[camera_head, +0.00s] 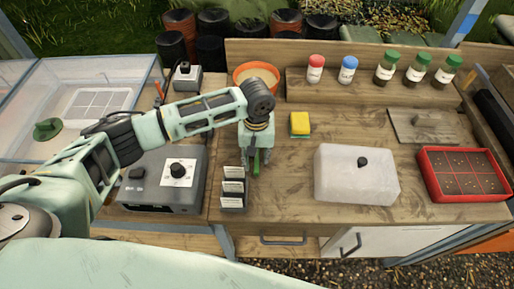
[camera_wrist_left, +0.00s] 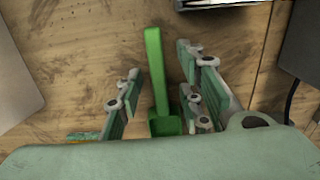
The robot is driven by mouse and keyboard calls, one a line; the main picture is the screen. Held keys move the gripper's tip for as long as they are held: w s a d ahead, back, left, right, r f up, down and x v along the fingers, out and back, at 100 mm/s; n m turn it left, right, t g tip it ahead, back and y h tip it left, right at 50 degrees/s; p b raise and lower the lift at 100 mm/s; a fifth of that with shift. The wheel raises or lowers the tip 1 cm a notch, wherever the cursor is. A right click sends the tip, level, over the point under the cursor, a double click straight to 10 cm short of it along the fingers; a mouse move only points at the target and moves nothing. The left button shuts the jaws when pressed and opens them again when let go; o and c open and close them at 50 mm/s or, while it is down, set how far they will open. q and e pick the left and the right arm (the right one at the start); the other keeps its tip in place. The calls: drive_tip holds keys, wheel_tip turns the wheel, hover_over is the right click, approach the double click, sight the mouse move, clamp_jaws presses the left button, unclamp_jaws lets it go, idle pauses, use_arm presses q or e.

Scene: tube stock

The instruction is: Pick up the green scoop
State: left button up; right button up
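The green scoop (camera_wrist_left: 157,80) lies on the wooden bench top. In the left wrist view its handle points up the picture and its square pan (camera_wrist_left: 165,126) is partly covered by my gripper's body. My left gripper (camera_wrist_left: 160,95) is open over it, with fingers on both sides of the scoop and a visible gap on each side. In the head view my left gripper (camera_head: 257,150) points down at the bench, and only a small green end of the scoop (camera_head: 256,164) shows below it. My right gripper is in neither view.
A black card rack (camera_head: 232,188) stands close in front of the gripper, and an orange pot (camera_head: 257,74) behind it. A yellow sponge (camera_head: 299,124) and a whitish box (camera_head: 355,175) are to the right. A grey device (camera_head: 163,180) sits left. Bare bench lies between rack and box.

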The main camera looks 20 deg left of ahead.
sight(257, 157)
use_arm(q)
drive_tip(key=shift+d, duration=0.1)
drive_tip(key=shift+c, duration=0.9)
drive_tip(key=c, duration=0.4)
clamp_jaws()
drive_tip(key=shift+r, duration=0.1)
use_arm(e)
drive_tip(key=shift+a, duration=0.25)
use_arm(q)
drive_tip(key=shift+r, duration=0.45)
wheel_tip(257, 157, up, 2)
drive_tip(key=shift+r+b, duration=0.25)
drive_tip(key=shift+b, duration=0.3)
drive_tip(key=w+d+r+b, duration=0.2)
drive_tip(key=d+r, duration=0.5)
drive_tip(key=d, duration=0.4)
drive_tip(key=shift+d+r+b, duration=0.25)
drive_tip(key=shift+b, duration=0.15)
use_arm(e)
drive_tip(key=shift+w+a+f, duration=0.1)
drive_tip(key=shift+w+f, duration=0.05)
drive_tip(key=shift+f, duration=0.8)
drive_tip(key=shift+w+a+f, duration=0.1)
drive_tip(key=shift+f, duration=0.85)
